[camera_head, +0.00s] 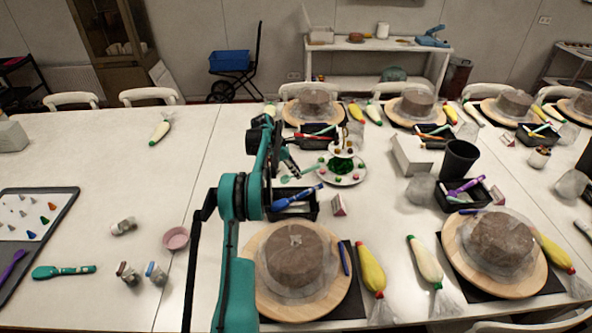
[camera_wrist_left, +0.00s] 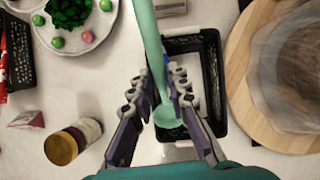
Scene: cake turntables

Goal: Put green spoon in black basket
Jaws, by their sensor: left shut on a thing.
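The light green spoon (camera_wrist_left: 165,108) is held between the fingers of my left gripper (camera_wrist_left: 158,90), its bowl toward the wrist and its handle pointing away. In the head view the spoon (camera_head: 300,173) shows beside my left gripper (camera_head: 289,166). The black basket (camera_wrist_left: 213,75) lies beneath and to the right of the spoon in the wrist view. In the head view the basket (camera_head: 303,214) stands behind the nearest cake and holds a blue-handled tool (camera_head: 296,197). The spoon appears above the basket's left side; its exact height is unclear. My right gripper is not in view.
A plate with green decoration (camera_head: 343,180) stands behind the basket. A cake on a wooden turntable (camera_head: 268,303) is in front.

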